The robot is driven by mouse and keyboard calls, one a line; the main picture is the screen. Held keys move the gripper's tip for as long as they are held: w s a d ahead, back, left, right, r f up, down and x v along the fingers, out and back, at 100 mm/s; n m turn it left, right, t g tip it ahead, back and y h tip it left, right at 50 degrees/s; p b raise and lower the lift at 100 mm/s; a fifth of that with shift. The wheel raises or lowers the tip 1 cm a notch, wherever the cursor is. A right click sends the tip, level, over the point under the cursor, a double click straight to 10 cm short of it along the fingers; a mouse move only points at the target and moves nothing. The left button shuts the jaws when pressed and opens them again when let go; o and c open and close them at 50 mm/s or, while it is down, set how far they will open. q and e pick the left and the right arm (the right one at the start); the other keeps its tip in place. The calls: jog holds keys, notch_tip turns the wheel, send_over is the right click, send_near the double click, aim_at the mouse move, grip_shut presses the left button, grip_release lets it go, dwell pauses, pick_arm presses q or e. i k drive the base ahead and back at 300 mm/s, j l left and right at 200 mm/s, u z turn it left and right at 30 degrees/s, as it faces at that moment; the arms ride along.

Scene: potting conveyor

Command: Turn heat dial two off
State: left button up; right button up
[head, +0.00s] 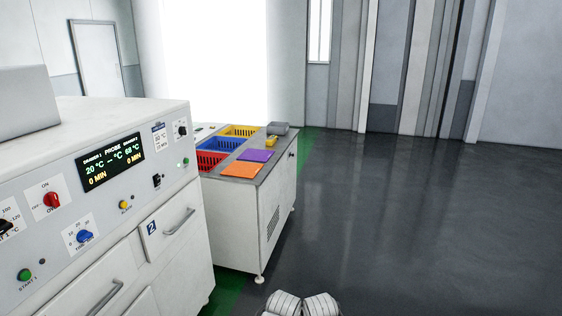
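A white machine with a sloping grey control panel (105,214) stands at the left. A small black dial (182,130) sits at the panel's upper right end, above a green button or lamp; its label is too small to read. Another black dial (4,228) with a numbered scale is cut by the left edge. A red ON/OFF dial (52,199) and a blue dial (85,236) sit between them. The display (110,162) reads 20 °C and 68 °C, with 0 MIN twice. Neither of my grippers can be made out; only white ribbed parts of mine show at the bottom edge.
A drawer marked 2 (167,228) with a bar handle is below the panel. Beyond stands a cabinet with yellow (239,131), red (209,159) and blue (220,144) crates and orange (242,170) and purple (255,155) mats. The dark floor (420,230) at right is clear.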

aim_at(181, 130)
jog(key=i+u, duration=0.15)
jog(key=i, duration=0.45)
jog(key=i+l+u, duration=0.15)
jog(key=i, duration=0.4)
jog(key=i+l+u, duration=0.15)
jog(key=i, duration=0.45)
jog(key=l, duration=0.1)
